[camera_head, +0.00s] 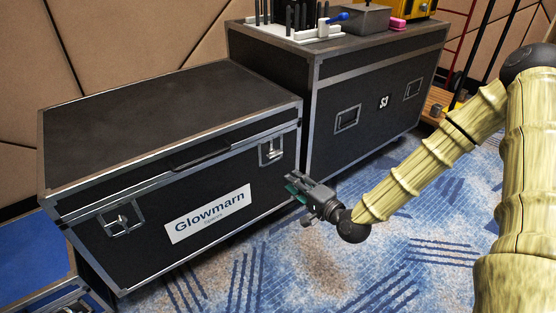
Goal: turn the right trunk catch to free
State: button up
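A black trunk (150,160) with metal edges and a white "Glowmarn" label (208,213) stands on the left, its lid down. The right catch (270,151) is a metal fitting on the upper right of the trunk's front. The left catch (120,218) is a similar fitting near the front's left end. My gripper (292,187) is in front of the trunk's right end, below and right of the right catch, and looks apart from it. Its fingers point left, with teal showing at the tips. They are too small to tell their opening.
A taller black case (345,118) stands right behind the trunk, bearing a white tool rack (295,32), a grey box (366,19) and a pink item (397,24). A blue case (35,255) is at lower left. The blue patterned carpet in front is clear.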

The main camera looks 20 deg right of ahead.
aim_at(277, 155)
jog(key=w+a+r+t+b, duration=0.1)
jog(key=w+b, duration=0.4)
jog(key=w, duration=0.6)
jog(key=shift+a+r+m, duration=0.4)
jog(key=shift+a+r, duration=0.3)
grip_shut()
jog(key=shift+d+r, duration=0.1)
